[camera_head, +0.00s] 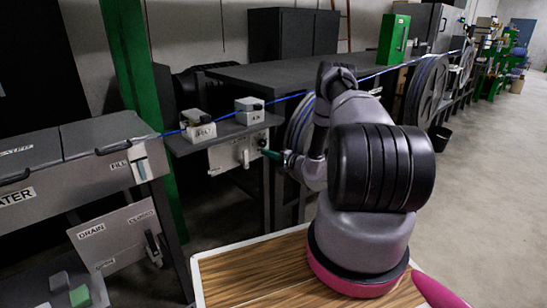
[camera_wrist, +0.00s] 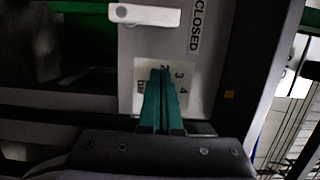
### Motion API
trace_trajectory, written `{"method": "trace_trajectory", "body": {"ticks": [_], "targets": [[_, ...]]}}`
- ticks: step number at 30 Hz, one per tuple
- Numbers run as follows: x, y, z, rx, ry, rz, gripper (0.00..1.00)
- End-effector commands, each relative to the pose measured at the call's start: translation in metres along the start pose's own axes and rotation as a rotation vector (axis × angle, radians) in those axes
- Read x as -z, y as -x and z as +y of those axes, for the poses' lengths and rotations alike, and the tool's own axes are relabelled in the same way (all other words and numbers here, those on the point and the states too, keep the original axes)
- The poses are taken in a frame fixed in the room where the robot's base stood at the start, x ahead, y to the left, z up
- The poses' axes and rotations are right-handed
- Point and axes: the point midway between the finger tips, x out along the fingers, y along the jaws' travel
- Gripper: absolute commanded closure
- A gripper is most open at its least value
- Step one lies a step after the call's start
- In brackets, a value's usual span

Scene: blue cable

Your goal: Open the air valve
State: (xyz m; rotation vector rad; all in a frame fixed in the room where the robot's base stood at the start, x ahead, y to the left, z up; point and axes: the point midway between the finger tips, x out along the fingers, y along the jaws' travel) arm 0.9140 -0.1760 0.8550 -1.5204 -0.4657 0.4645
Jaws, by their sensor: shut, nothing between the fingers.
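A white lever handle (camera_wrist: 145,14) sits on a light grey panel (camera_wrist: 205,80) at the top of the wrist view, with a CLOSED label beside it. In the head view the grey panel (camera_head: 225,160) is under a dark shelf, and its pale lever (camera_head: 244,157) shows on its front. No word naming the air valve is readable. My gripper (camera_wrist: 161,74) has teal fingers, shut together and empty, in front of a numbered plate and apart from the lever in the picture. In the head view my gripper (camera_head: 273,154) is just right of the panel.
Two white boxes (camera_head: 198,127) (camera_head: 249,110) stand on the shelf above the panel. A blue cable (camera_head: 290,97) runs past them towards large grey reels (camera_head: 425,92). At left is a water tank (camera_head: 75,160) with a drain panel (camera_head: 118,238). Open floor lies to the right.

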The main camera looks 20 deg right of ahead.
Motion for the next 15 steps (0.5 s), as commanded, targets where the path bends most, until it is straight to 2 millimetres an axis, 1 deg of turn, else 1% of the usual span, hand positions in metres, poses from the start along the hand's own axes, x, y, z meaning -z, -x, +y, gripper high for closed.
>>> {"method": "trace_trajectory", "body": {"ticks": [1,3,5,6,9,12,15], "targets": [[-0.001,-0.013,0.0,0.001,0.002,-0.003,1.0],[-0.001,-0.027,0.001,0.001,0.002,-0.003,1.0],[-0.004,-0.036,0.001,-0.001,-0.001,-0.003,1.0],[-0.012,-0.036,0.001,-0.002,-0.004,-0.002,1.0],[-0.025,-0.038,0.0,-0.001,-0.002,-0.001,1.0],[-0.033,-0.04,0.0,-0.001,-0.002,0.0,1.0],[-0.038,-0.041,0.0,-0.001,0.0,0.0,1.0]]}}
